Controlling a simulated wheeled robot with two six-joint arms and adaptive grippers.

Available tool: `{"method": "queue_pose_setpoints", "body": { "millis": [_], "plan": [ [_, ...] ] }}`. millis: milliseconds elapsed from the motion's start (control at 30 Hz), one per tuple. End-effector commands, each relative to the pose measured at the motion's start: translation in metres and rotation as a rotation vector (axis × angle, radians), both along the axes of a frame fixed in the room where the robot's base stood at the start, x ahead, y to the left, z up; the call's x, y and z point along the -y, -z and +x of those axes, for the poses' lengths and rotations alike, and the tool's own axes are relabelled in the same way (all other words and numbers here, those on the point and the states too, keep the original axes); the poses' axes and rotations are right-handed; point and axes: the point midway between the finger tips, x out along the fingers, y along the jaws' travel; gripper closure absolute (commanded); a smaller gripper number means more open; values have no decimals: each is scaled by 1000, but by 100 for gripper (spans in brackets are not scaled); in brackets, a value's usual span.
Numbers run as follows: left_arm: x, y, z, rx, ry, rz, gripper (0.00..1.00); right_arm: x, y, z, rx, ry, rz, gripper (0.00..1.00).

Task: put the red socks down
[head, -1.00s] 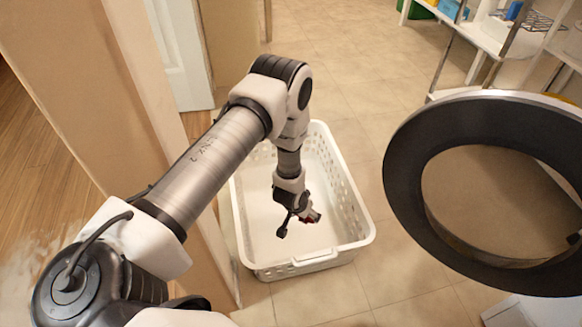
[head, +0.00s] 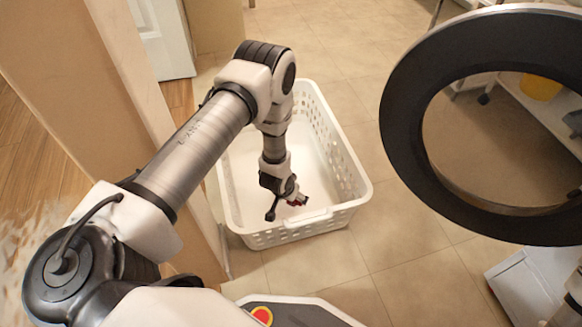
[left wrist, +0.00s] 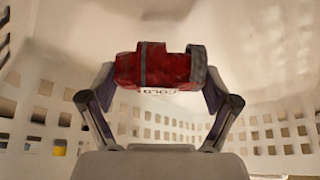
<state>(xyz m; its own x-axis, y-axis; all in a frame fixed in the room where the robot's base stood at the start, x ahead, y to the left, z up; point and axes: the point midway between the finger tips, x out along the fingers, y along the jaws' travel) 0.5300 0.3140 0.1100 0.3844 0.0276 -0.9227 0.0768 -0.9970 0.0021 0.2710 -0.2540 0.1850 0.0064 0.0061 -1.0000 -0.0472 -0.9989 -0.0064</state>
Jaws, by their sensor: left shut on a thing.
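The red socks (left wrist: 165,68), a rolled bundle with a grey band at one end, are held between the fingers of my left gripper (left wrist: 158,82) in the left wrist view. In the head view my left gripper (head: 286,200) points down inside a white laundry basket (head: 335,150), near its front wall. Only a small patch of the red socks (head: 299,200) shows there. The basket's perforated walls surround the gripper in the left wrist view. I cannot tell whether the socks touch the basket floor. My right gripper is not in view.
The basket stands on the tiled floor beside a beige wall panel (head: 80,70) at left. A large black ring (head: 405,130) fills the right foreground. White shelving (head: 540,105) stands behind it. Tiled floor right of the basket is clear.

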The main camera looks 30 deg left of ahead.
Motion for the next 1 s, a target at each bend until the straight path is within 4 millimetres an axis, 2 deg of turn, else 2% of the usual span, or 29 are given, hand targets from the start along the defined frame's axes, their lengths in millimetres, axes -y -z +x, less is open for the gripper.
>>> {"method": "queue_pose_setpoints", "body": {
  "millis": [400, 433, 467, 833, 933, 1000],
  "plan": [
    [0, 10, 0, 0, 0, 0, 47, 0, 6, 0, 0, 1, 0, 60],
    [0, 10, 0, 0, 0, 0, 5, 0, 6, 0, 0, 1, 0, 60],
    [0, 10, 0, 0, 0, 0, 0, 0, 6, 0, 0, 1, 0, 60],
    [0, 7, 0, 0, 0, 0, 0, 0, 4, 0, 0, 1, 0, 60],
    [0, -6, 0, 0, -1, 0, 0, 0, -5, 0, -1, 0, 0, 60],
    [0, -21, -4, -1, -1, 0, 0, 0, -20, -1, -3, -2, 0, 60]
  ]
}}
